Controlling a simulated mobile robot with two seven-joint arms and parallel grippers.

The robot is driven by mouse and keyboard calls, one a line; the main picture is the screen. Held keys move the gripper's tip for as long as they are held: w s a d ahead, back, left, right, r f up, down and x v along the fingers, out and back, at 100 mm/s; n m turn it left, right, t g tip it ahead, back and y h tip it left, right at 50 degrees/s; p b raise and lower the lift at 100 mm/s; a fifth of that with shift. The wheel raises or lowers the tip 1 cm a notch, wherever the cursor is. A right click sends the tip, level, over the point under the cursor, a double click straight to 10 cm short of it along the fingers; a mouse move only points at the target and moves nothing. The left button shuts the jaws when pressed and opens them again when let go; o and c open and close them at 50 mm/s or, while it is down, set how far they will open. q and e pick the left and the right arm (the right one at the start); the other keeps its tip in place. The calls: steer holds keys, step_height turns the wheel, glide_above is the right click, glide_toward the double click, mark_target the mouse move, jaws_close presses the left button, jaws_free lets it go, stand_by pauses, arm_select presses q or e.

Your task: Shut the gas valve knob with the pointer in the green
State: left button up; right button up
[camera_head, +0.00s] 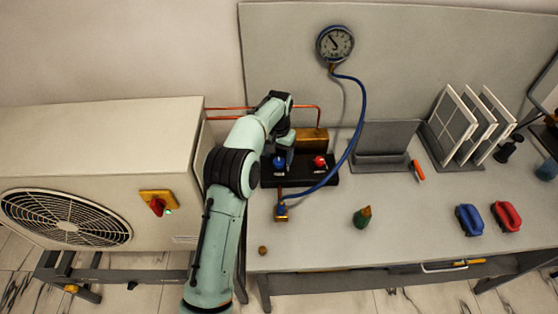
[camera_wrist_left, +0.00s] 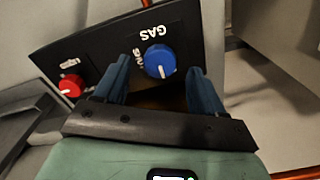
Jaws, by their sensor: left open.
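The blue gas valve knob (camera_wrist_left: 160,61) sits on a black panel under the label GAS in the left wrist view. It also shows in the head view (camera_head: 279,162). My left gripper (camera_wrist_left: 158,76) is open, its two fingers on either side of the blue knob in the picture, with no clear contact. It points down at the panel in the head view (camera_head: 287,155). A red knob (camera_head: 320,162) is on the same black panel (camera_head: 328,180). The round gauge (camera_head: 335,43) is on the back board; its dark pointer leans up-left, and a green band is too small to make out.
The fan unit (camera_head: 100,180) with a red switch (camera_head: 157,204) stands left. The front middle bench is mostly clear.

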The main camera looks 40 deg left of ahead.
mark_target(279, 163)
arm_select(q)
steer(key=shift+w+f, duration=0.1)
steer(key=shift+f, duration=1.2)
arm_select(e)
steer(key=shift+s+f, duration=0.15)
steer(key=shift+f, duration=0.05)
arm_select(q)
steer(key=c, duration=1.1)
steer(key=m+p, duration=0.2)
steer(key=m, duration=0.1)
steer(key=shift+r+m, duration=0.2)
steer(key=shift+m, duration=0.1)
steer(key=shift+o, duration=0.2)
steer(key=shift+f+m, duration=0.15)
steer(key=shift+m, duration=0.85)
arm_select(e)
steer(key=w+r, duration=0.3)
steer(key=shift+w+r, duration=0.2)
steer(key=shift+w, duration=0.05)
steer(key=shift+s, duration=0.1)
arm_select(q)
steer(key=o, duration=1.1)
steer(key=shift+c, duration=0.2)
